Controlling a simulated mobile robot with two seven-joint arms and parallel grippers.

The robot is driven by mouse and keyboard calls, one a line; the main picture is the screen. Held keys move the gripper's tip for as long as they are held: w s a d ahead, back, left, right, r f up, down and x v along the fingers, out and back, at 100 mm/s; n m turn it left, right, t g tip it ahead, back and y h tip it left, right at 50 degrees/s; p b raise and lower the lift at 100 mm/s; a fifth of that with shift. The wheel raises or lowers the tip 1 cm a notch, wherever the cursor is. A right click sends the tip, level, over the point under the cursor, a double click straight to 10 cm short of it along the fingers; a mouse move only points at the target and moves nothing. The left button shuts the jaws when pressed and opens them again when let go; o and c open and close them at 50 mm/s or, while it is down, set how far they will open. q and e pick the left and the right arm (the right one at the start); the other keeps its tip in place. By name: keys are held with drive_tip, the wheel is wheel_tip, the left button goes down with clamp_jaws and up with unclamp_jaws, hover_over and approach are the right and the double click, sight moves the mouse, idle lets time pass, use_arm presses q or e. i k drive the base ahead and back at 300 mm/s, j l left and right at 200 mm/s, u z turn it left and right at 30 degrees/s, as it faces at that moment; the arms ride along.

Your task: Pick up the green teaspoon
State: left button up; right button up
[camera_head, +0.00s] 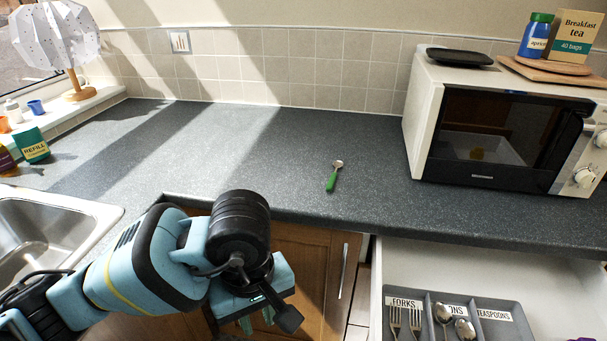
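The green teaspoon (332,178) lies on the dark grey worktop (270,160), near its front edge and right of the middle. Its green handle points toward me and its metal bowl points away. My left gripper (257,320) hangs in front of the worktop, below and to the left of the teaspoon, and is apart from it. Its two fingers point down and look spread, with nothing seen between them; their lower ends are close to the picture's bottom edge. My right gripper is not in view.
A microwave (500,125) stands at the right. Below it, an open drawer (540,285) holds a grey cutlery tray (512,338) with labelled compartments, forks and spoons. A sink (45,235) is at the left, near a green refill box (33,146). The worktop around the teaspoon is clear.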

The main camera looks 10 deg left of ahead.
sight(336, 164)
drive_tip(key=i+j+z, duration=0.1)
drive_tip(key=z, duration=0.3)
drive_tip(key=i+j+z, duration=0.15)
drive_tip(key=z, duration=0.25)
drive_tip(key=i+j+z, duration=0.1)
drive_tip(key=j+z, duration=0.15)
drive_tip(key=z, duration=0.15)
